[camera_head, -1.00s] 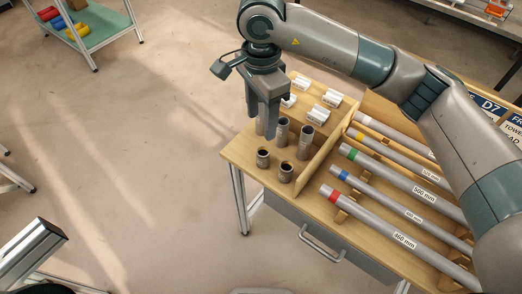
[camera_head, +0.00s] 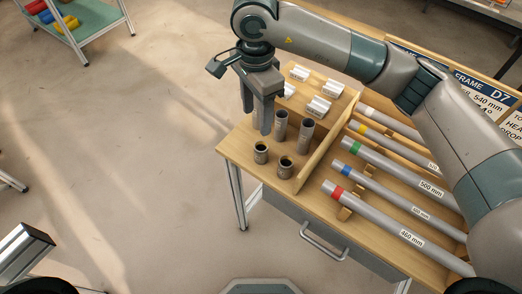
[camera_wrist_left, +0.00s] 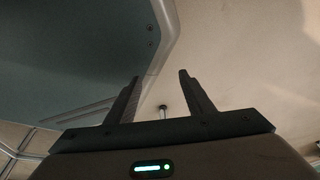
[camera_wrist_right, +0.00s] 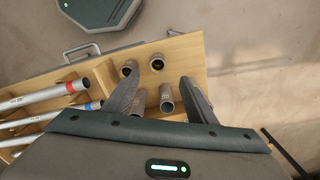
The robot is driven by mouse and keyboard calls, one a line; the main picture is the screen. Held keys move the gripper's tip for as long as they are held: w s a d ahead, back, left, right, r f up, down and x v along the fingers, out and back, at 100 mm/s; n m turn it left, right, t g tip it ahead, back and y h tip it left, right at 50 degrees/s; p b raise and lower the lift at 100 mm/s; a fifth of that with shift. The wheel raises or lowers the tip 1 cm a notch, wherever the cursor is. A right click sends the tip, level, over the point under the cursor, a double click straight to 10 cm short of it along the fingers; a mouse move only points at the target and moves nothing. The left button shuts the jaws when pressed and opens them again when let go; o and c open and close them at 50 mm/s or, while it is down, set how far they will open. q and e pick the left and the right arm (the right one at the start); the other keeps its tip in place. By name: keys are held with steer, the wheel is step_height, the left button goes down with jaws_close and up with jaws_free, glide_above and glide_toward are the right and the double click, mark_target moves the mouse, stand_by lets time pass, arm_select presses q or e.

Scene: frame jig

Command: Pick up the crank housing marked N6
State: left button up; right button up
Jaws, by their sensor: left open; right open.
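Several grey metal cylinders stand upright in the left bin of the wooden tray. Two are short, a left one (camera_head: 261,153) and a right one (camera_head: 286,167); two are taller, a left one (camera_head: 281,125) and a right one (camera_head: 307,132). I cannot read an N6 mark on any of them. My right gripper (camera_head: 256,118) points down, open and empty, above the bin's left side beside the taller cylinders. In the right wrist view a taller cylinder (camera_wrist_right: 165,98) shows between the open fingers. My left gripper (camera_wrist_left: 160,76) is open and empty, away from the tray.
White labelled blocks (camera_head: 319,107) lie farther back in the bin. A wooden divider (camera_head: 322,160) separates it from long grey tubes with coloured bands (camera_head: 375,159). A drawer handle (camera_head: 324,241) sticks out in front. Open floor lies to the left.

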steer(key=p, duration=0.3)
glide_toward(259, 143)
step_height(259, 143, down, 2)
steer(key=s, duration=0.2)
arm_select(q)
steer(key=s+a+r+g, duration=0.1)
steer(key=s+a+g, duration=0.1)
steer(key=s, duration=0.6)
steer(key=shift+s+a+r+y+p, duration=0.3)
steer(key=shift+a+y+p, duration=0.1)
steer(key=shift+a, duration=0.3)
arm_select(e)
steer(key=shift+a+f, duration=0.15)
steer(key=shift+f, duration=2.1)
arm_select(q)
steer(key=shift+r, duration=0.1)
arm_select(e)
steer(key=shift+w+d+f+p, duration=0.1)
steer(key=shift+d+f+p, duration=0.1)
steer(key=shift+f+p, duration=0.3)
steer(key=f, duration=0.1)
steer(key=f+p, duration=0.2)
steer(key=shift+d+f, duration=0.25)
steer(key=shift+f, duration=0.05)
steer(key=shift+w+f, duration=0.1)
steer(key=shift+f, duration=0.2)
arm_select(q)
step_height(259, 143, up, 3)
steer(key=shift+w+f, duration=0.1)
